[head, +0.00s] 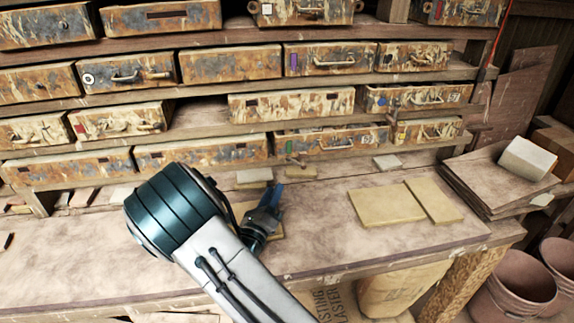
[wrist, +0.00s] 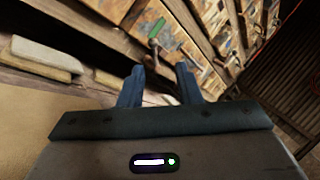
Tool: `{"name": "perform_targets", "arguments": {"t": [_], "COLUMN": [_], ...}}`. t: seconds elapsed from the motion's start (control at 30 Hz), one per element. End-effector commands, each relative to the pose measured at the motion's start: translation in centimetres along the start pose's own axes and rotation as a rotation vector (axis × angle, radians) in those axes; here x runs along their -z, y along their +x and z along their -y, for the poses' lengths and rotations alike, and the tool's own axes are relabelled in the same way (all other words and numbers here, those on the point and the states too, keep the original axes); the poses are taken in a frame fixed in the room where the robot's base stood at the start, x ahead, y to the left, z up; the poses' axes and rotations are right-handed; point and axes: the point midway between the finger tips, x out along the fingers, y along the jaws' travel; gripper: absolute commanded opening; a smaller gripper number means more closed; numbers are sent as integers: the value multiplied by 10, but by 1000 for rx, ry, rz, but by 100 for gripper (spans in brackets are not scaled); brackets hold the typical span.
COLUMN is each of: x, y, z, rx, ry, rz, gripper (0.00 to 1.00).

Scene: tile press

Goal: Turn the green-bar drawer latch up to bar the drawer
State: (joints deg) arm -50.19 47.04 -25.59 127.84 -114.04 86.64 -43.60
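The green-bar drawer (head: 345,137) is in the lower row, stained, with a metal handle and a green bar (head: 288,147) at its left end. The green bar also shows in the wrist view (wrist: 156,30). A small latch (head: 296,162) sits just below that end and looks turned sideways, not up. In the wrist view the latch (wrist: 153,46) shows ahead of my fingers, near the gap between them. My gripper (head: 268,208) has blue fingers, open with nothing between them, over the bench in front of the drawer. It also fills the lower wrist view (wrist: 160,85).
Other stained drawers fill the shelves above and to the left. Tan tiles (head: 387,205) lie on the bench (head: 330,245) to the right of my gripper. Small pale blocks (head: 388,162) sit under the shelf. A stack of boards (head: 478,178) is at the right.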

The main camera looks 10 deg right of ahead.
Motion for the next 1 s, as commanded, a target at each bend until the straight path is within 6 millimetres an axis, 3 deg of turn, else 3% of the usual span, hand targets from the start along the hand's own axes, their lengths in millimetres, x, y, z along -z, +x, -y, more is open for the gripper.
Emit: {"name": "perform_targets", "arguments": {"t": [0.3,0.5,0.7,1.0], "x": [15,14,14,15], "y": [69,100,113,114], "z": [-12,-11,-12,-13], "rx": [3,2,0,0], "ry": [1,1,1,1], "rz": [-3,-3,-2,-2], "gripper": [31,31,31,28]}}
